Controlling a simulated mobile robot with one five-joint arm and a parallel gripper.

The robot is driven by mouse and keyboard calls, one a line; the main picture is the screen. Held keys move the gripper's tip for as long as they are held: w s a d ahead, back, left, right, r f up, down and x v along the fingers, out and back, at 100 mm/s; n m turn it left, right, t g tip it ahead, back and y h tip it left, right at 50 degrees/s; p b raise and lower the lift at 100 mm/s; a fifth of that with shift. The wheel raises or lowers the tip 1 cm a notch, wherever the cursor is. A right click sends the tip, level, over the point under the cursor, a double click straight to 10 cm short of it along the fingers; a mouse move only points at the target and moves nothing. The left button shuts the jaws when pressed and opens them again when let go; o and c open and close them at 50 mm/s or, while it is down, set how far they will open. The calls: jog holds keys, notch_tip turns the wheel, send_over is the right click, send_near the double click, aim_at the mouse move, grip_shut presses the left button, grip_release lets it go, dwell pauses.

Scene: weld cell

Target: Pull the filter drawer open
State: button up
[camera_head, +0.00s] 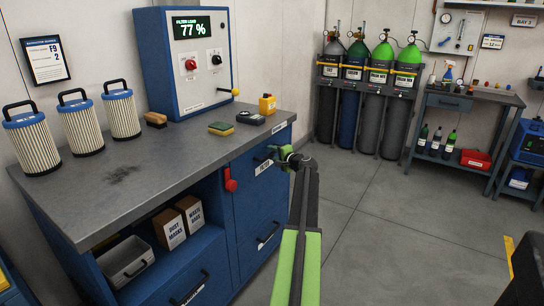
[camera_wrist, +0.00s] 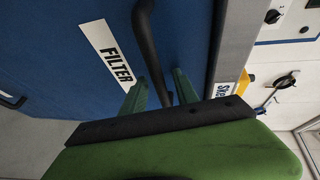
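The filter drawer (camera_head: 245,170) is a blue front at the right end of the bench, flush with the cabinet and shut as far as I can see. Its white FILTER label (camera_head: 263,168) also shows in the wrist view (camera_wrist: 112,58). My gripper (camera_head: 275,155) is at the drawer front by the handle. In the wrist view its two green fingers (camera_wrist: 160,88) stand apart, on either side of the black bar handle (camera_wrist: 150,45). Gaps show between the bar and the fingers, so the gripper looks open around it. The head view hides part of the handle behind the gripper.
The grey benchtop (camera_head: 140,170) above holds filter cartridges (camera_head: 83,122), a sponge (camera_head: 221,128) and a blue control box (camera_head: 190,60). A red knob (camera_head: 230,183) sticks out left of the drawer. Gas cylinders (camera_head: 372,90) stand at the back.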

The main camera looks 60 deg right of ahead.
grip_shut()
jog(key=shift+w, duration=0.1)
dwell(1.4)
